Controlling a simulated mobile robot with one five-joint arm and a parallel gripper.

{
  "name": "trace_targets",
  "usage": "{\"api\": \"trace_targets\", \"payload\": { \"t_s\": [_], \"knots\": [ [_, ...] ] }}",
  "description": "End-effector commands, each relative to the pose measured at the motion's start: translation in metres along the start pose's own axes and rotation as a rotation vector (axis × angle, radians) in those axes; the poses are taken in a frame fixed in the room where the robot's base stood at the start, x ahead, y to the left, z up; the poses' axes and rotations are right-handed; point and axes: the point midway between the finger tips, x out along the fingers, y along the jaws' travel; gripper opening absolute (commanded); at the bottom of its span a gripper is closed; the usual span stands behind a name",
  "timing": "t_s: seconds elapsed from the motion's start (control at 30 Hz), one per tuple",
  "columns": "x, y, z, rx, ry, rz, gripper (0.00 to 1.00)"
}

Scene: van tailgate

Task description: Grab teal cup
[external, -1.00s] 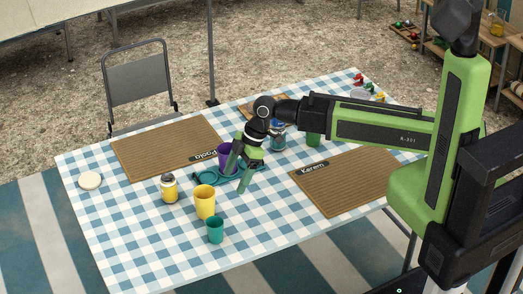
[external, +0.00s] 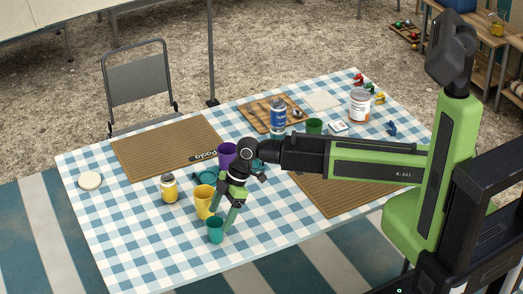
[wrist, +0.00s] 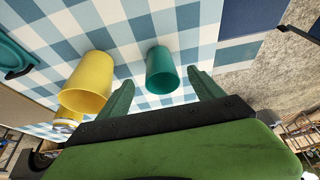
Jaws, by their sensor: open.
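The teal cup (external: 215,231) stands upright on the checkered tablecloth near the table's front edge. In the wrist view the teal cup (wrist: 161,72) lies ahead of and between the two green fingers. My gripper (external: 223,224) is open, with its fingertips close to the cup; it also shows in the wrist view (wrist: 160,88). I cannot tell whether a finger touches the cup. The yellow cup (external: 204,203) stands just behind the teal cup, partly hidden by my gripper. It is left of the fingers in the wrist view (wrist: 88,82).
A yellow jar (external: 169,189) stands to the left. The front-left tablecloth is clear.

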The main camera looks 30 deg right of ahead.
Motion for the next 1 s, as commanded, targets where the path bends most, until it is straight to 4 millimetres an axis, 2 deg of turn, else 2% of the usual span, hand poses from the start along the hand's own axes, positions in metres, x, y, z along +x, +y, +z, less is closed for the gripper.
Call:
{"api": "trace_targets", "payload": {
  "t_s": [0.13, 0.4, 0.67, 1.0],
  "knots": [
    [0.006, 0.0, -0.001, 0.0, 0.0, 0.0, 0.76],
    [0.052, -0.001, -0.004, -0.001, 0.0, 0.001, 0.76],
    [0.05, -0.001, -0.006, 0.0, 0.001, 0.002, 0.75],
    [0.049, -0.001, -0.005, 0.0, 0.001, 0.002, 0.3]
  ]
}}
